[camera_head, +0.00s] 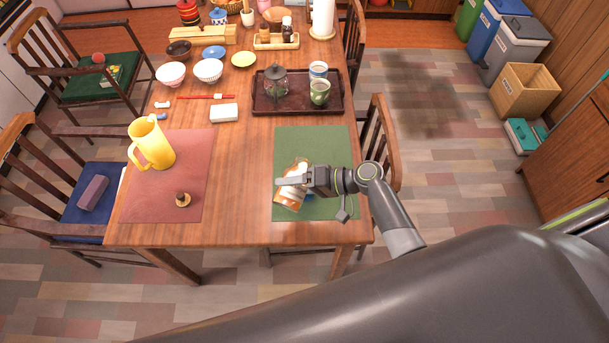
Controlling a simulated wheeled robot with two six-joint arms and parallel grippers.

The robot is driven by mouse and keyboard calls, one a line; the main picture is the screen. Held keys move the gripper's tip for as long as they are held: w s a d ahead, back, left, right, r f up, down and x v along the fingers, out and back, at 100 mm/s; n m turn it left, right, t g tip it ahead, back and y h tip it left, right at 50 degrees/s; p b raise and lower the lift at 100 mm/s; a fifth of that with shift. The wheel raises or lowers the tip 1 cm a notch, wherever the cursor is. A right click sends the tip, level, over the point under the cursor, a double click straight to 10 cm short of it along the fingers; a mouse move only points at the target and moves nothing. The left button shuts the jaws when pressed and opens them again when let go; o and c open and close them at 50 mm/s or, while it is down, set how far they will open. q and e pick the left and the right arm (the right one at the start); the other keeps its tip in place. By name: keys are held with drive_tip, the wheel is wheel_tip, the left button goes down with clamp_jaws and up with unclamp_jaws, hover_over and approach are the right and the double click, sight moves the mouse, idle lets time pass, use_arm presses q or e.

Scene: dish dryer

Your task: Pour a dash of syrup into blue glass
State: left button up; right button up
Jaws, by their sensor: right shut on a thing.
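My right gripper (292,182) is over the green placemat (315,145) at the table's near right. It is shut on a small white-and-orange container (291,195), which looks tilted and may be the syrup bottle. My gripper covers part of it. A small bluish patch shows beside it under the gripper; I cannot tell if this is the blue glass. No other clear blue glass stands out. My left gripper is not in view.
A yellow pitcher (151,145) and a small brown-topped item (183,199) are on the red placemat (190,150). A white block (224,113) lies between. Chairs flank the table.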

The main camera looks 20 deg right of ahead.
idle(1.0)
drive_tip(key=shift+r+n, duration=0.25)
drive_tip(key=shift+n, duration=0.15)
drive_tip(key=shift+w+d+r+n+t+h, duration=0.1)
drive_tip(key=shift+w+r+n+t+h, duration=0.05)
drive_tip(key=shift+n+t+h, duration=0.3)
drive_tip(key=shift+w+d+r+n+t+h, duration=0.15)
drive_tip(key=shift+n+t+h, duration=0.15)
drive_tip(key=shift+n, duration=0.25)
drive_tip(key=f+n+h+b, duration=0.1)
drive_tip(key=b, duration=0.1)
drive_tip(key=shift+f+t+b, duration=0.25)
drive_tip(key=shift+t+b, duration=0.05)
drive_tip(key=shift+t, duration=0.05)
drive_tip(key=shift+s+a+f+n+t+h+b, duration=0.1)
drive_tip(key=shift+s+a+n+t+h+b, duration=0.2)
drive_tip(key=shift+n+b, duration=0.2)
drive_tip(key=shift+s+a+f+n+t+h+b, duration=0.1)
drive_tip(key=shift+s+a+n+t+h+b, duration=0.1)
drive_tip(key=shift+n+t+h+b, duration=0.3)
drive_tip(key=shift+s+a+f+n+t+b, duration=0.25)
drive_tip(key=shift+n+t+b, duration=0.25)
drive_tip(key=shift+n+b, duration=0.55)
drive_tip(key=shift+s+f+n+t+h+b, duration=0.1)
drive_tip(key=shift+f+n+t+h+b, duration=0.4)
drive_tip(key=shift+b, duration=1)
drive_tip(key=shift+f, duration=0.1)
